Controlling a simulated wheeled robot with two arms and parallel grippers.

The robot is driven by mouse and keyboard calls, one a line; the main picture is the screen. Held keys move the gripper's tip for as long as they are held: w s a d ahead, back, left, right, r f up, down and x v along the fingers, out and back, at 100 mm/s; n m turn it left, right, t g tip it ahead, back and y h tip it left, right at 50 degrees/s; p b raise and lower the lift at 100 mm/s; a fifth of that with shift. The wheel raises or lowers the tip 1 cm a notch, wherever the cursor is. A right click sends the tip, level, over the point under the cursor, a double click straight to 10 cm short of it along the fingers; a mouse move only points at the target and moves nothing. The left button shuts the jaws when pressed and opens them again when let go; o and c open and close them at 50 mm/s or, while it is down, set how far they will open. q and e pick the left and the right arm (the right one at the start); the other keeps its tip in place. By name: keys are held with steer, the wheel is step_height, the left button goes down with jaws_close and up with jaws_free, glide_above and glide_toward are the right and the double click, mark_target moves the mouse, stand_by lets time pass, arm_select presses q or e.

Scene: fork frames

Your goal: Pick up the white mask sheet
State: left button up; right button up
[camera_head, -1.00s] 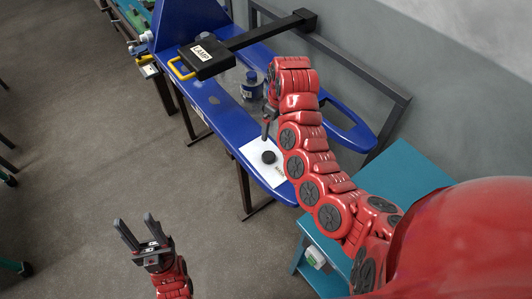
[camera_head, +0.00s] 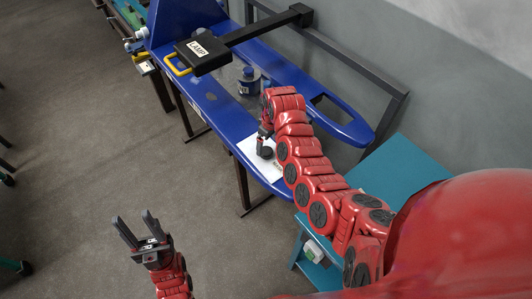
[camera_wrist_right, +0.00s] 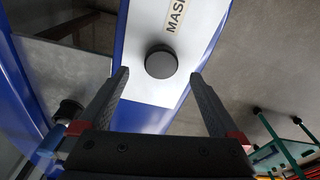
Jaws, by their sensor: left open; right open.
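The white mask sheet (camera_head: 248,148) lies flat on the near end of the blue bench, partly hidden by my right arm in the head view. In the right wrist view the sheet (camera_wrist_right: 205,22) bears a label reading "MASK" and a round black knob (camera_wrist_right: 161,62). My right gripper (camera_wrist_right: 160,82) is open, its two fingers on either side of the knob in that view; I cannot tell the exact height. In the head view the right gripper (camera_head: 264,142) is at the knob, partly hidden. My left gripper (camera_head: 136,228) is open and empty over the floor.
The blue bench (camera_head: 215,105) carries a black lamp (camera_head: 205,52) with a yellow handle and a dark blue bottle (camera_head: 249,82). A teal table (camera_head: 398,165) stands at the right, against the grey wall.

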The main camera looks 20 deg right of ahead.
mark_target(266, 151)
steer(key=shift+w+a+f+p, duration=0.15)
steer(key=shift+f+p, duration=0.5)
steer(key=shift+f, duration=1.5)
steer(key=c, duration=1.5)
